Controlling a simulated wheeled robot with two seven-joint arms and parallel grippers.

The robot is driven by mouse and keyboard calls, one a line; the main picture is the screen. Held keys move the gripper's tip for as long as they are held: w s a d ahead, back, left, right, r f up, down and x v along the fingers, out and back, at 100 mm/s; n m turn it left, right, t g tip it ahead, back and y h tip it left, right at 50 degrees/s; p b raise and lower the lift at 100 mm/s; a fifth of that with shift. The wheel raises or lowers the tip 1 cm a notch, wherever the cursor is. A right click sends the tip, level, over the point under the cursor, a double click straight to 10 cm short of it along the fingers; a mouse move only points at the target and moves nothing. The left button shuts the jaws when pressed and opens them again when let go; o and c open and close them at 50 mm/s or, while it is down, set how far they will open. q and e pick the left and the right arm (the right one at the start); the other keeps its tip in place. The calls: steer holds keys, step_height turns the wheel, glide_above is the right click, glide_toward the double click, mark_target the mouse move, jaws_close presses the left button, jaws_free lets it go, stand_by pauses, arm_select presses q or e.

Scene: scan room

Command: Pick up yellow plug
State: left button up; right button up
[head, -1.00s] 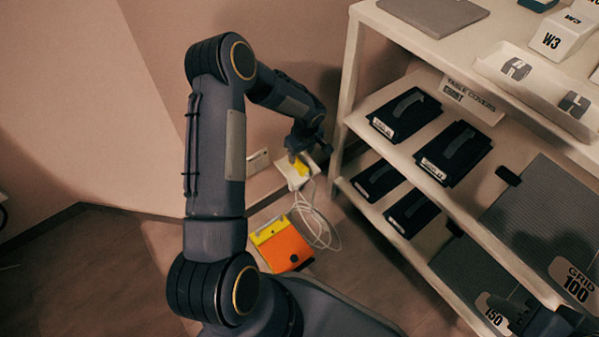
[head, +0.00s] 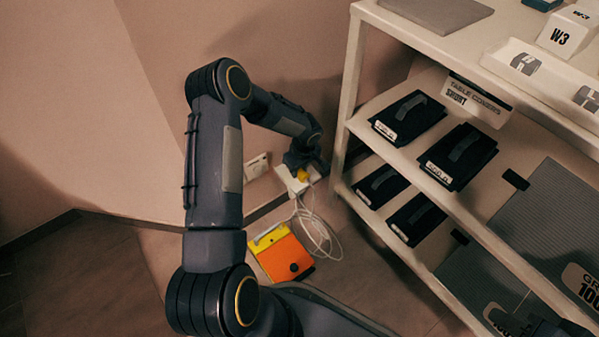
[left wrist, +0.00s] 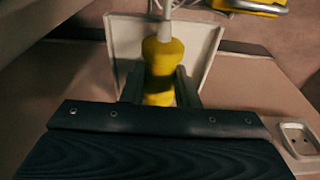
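The yellow plug (head: 303,175) is low by the wall, at the white block (head: 285,177) with a white cable. In the left wrist view the plug (left wrist: 163,68) is in the middle in front of the pale block face (left wrist: 205,45), cable rising from its top end. My left gripper (head: 301,167) is down at the plug, with one dark finger on each side of it in the left wrist view (left wrist: 160,82). Whether the fingers touch it is unclear. A dark part, apparently my right gripper (head: 545,326), shows at the bottom right edge; its fingers are not clear.
A white shelf unit (head: 353,75) with black cases and grey panels stands close on the right. An orange and yellow box (head: 283,256) and loose white cable (head: 318,235) lie on the floor below. A wall socket (head: 256,166) is left of the gripper.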

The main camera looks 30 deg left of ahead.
arm_select(q)
jaws_close()
steer(key=shift+r, duration=0.1)
